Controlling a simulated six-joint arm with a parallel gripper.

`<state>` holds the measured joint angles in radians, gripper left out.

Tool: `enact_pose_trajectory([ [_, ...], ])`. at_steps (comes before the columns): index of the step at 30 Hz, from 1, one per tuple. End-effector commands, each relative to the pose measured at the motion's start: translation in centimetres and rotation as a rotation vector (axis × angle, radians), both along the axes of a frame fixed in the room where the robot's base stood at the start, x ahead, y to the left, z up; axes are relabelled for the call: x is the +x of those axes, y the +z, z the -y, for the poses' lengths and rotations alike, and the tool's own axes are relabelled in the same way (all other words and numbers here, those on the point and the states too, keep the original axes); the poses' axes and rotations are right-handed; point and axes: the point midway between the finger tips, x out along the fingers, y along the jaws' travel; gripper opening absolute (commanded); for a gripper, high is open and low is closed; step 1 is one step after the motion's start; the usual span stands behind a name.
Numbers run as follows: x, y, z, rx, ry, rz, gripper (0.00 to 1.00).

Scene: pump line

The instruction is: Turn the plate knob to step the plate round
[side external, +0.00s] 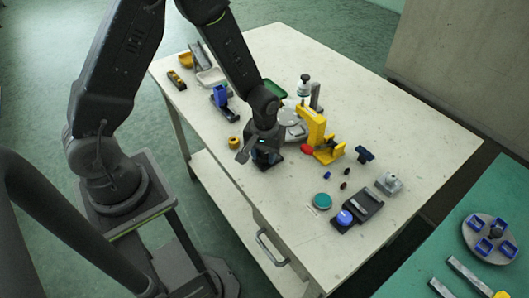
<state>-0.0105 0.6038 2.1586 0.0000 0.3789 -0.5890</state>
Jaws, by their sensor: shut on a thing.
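A round grey plate (291,125) lies on the table beside the yellow press frame (313,128), partly hidden by my arm. A white bottle with a dark top (303,88) stands by its far edge. My gripper (267,164) points down just in front of the plate, low over the table. It is shut on a part at a dark base with some blue showing, which I take to be the plate knob. The jaws hide most of that part, so its angle cannot be told.
A red knob (307,149) sticks out by the press. A yellow ring (234,142) lies left of my gripper. A dark device with a blue dial (345,217) and a teal disc (322,201) are at the front right. The table's front middle is clear.

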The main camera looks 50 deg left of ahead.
Motion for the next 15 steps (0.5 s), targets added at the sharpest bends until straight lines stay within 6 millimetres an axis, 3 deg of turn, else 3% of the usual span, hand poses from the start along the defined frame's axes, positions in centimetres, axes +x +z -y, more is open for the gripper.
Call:
enact_pose_trajectory([
  [15, -0.06, -0.04, 0.02, 0.000, 0.194, -0.001, 0.14],
])
